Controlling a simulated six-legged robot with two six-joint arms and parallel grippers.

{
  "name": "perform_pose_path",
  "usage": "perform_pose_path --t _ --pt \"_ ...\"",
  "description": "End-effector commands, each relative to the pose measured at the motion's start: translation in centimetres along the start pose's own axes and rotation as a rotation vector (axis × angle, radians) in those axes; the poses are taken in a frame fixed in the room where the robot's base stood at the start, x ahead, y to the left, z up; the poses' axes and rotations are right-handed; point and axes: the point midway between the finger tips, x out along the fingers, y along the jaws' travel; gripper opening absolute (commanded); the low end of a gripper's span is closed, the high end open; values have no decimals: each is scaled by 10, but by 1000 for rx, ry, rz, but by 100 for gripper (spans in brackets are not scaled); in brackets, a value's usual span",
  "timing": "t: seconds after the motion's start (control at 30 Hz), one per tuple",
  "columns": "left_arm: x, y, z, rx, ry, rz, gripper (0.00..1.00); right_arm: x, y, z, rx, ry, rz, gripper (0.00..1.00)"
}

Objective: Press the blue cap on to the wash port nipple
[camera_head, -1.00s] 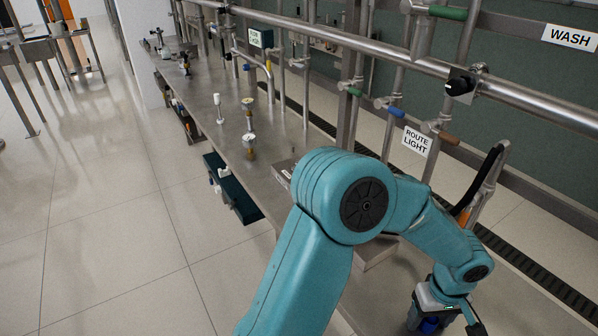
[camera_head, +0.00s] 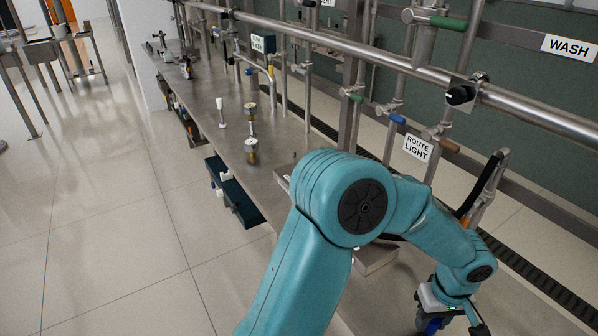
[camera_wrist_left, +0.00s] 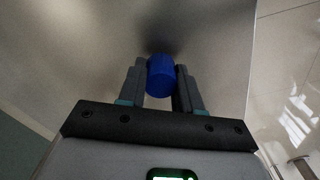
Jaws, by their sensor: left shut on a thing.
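The blue cap (camera_wrist_left: 161,77) is held between the two fingers of my left gripper (camera_wrist_left: 160,88) in the left wrist view. A dark shadow lies on the grey metal surface just beyond it. A bit of the blue cap (camera_head: 432,326) also shows below my left gripper (camera_head: 436,322), at the bottom edge of the head view. I cannot make out the wash port nipple in either view, and I cannot tell whether the cap touches anything. My right gripper is not in view.
A long steel bench (camera_head: 213,140) carries small fittings and gauges. Behind it run steel pipes (camera_head: 400,70) with coloured handles. A WASH sign (camera_head: 570,47) and a ROUTE LIGHT sign (camera_head: 417,148) hang there. A dark green tray (camera_head: 235,195) sits at the bench's near side.

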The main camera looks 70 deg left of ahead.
Motion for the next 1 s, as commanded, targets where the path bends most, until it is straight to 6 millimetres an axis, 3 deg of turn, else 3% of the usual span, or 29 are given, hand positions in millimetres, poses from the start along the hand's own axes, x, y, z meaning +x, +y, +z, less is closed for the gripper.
perform_pose_path --t 0.4,0.83,1.0 --pt "-23 0 0 1 1 1 0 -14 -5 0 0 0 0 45" --pt "-26 0 0 0 0 1 0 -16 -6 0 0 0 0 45" --pt "-42 1 0 0 0 3 0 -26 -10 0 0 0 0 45"
